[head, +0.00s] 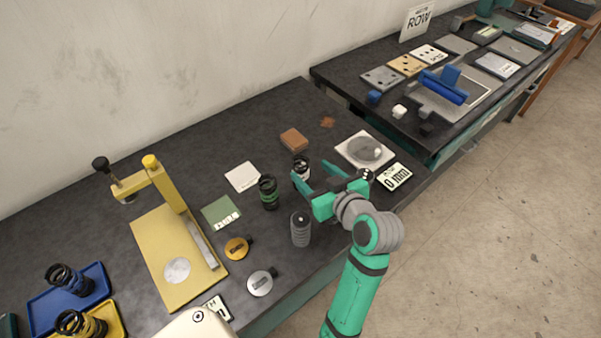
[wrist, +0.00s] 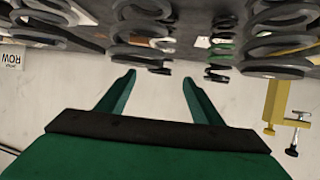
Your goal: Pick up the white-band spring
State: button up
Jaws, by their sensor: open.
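The white-band spring (head: 301,164) is a dark coil with a pale band, standing upright on the dark bench in the head view, its lower part near my fingers. My gripper (head: 312,172) is open and empty, its two green fingers reaching toward the spring. I cannot tell whether they touch it. In the wrist view my gripper (wrist: 158,74) has its fingers spread wide. A dark coil (wrist: 158,64) shows beyond and between them, probably the white-band spring. The view is upside down and crowded with coils.
Free bench lies at the back left.

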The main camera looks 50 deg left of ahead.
aim_at(305, 165)
jog(key=shift+x, duration=3.8)
jog(key=shift+w+r, duration=0.1)
jog(key=shift+w, duration=0.05)
jog(key=shift+c, duration=0.7)
